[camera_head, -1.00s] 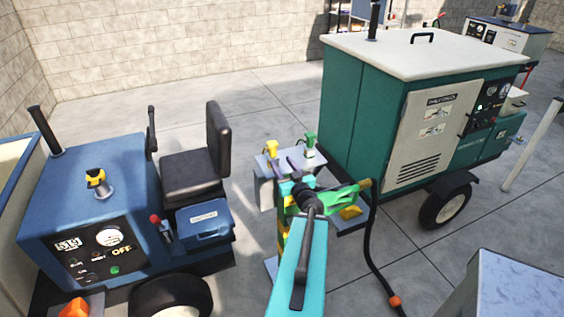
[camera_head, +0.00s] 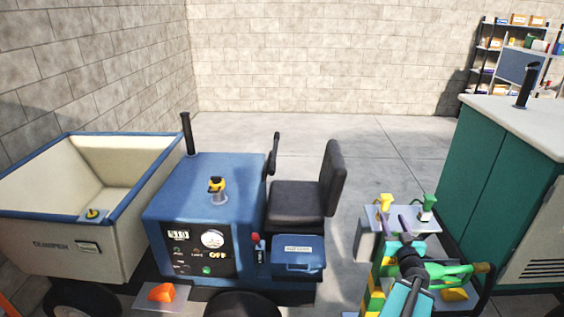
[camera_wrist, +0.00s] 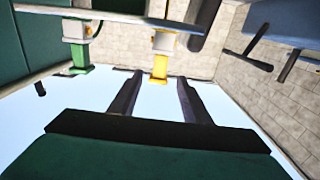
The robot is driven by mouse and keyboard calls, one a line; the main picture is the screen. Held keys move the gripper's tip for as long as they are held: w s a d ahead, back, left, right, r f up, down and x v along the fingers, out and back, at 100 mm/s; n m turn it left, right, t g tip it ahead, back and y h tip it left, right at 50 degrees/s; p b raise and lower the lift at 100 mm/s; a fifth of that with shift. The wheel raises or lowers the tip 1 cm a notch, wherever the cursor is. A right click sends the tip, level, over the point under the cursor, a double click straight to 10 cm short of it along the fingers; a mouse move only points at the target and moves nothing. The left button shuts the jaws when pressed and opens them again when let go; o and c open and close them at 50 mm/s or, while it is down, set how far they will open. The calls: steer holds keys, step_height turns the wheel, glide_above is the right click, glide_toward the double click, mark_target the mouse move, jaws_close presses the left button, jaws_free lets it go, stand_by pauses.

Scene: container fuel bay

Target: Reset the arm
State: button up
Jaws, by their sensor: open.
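My gripper (camera_head: 396,215) is at the lower right of the head view, at the end of my teal arm. Its two dark fingers are apart in the wrist view (camera_wrist: 160,78), with nothing held between them. A small grey stand (camera_head: 369,218) is just beyond the fingers. It has a yellow handle (camera_head: 386,203) and a green handle (camera_head: 428,208) on top. Both handles look inverted in the wrist view, the green one (camera_wrist: 79,62) at left and the yellow one (camera_wrist: 160,67) beyond the fingers. Whether the fingers touch the stand is unclear.
A green nozzle (camera_head: 462,272) lies beside my wrist. A blue tractor (camera_head: 165,210) with a black seat (camera_head: 296,200) stands left of the stand. A cream trailer (camera_head: 50,232) is farther left. A green generator cabinet (camera_head: 478,180) is at right. Open floor (camera_head: 240,130) lies behind.

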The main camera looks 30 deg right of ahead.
steer(key=w+a+f+n+t+y+b, duration=0.1)
steer(key=w+a+f+n+y, duration=0.3)
steer(key=w+a, duration=0.65)
steer(key=w+a+f+m+t+y+b, duration=0.1)
steer(key=w+a+f+y+b, duration=0.15)
steer(key=w+a+f, duration=0.65)
steer(key=w+a+f+g+y+b, duration=0.1)
steer(key=w+a+f+g, duration=0.15)
steer(key=a+f, duration=0.75)
steer(key=w+a+f+g+y+b, duration=0.1)
steer(key=w+a+f, duration=0.3)
steer(key=a, duration=0.9)
steer(key=s+a+f+n+g+b, duration=0.1)
steer(key=s+a+f+g, duration=0.3)
steer(key=s+a+f, duration=0.45)
steer(key=s+a+f+g+b, duration=0.1)
steer(key=s+a+f+g, duration=0.4)
steer(key=f, duration=0.6)
steer(key=s+a+n+g+y, duration=0.1)
steer(key=s+g, duration=0.4)
steer(key=s, duration=0.7)
steer(key=s+a+f+n+g+y, duration=0.1)
steer(key=s+a+g, duration=0.3)
steer(key=s, duration=0.8)
steer(key=shift+s+a+f+n+g, duration=0.15)
steer(key=shift+n+g, duration=0.3)
steer(key=shift+n, duration=0.25)
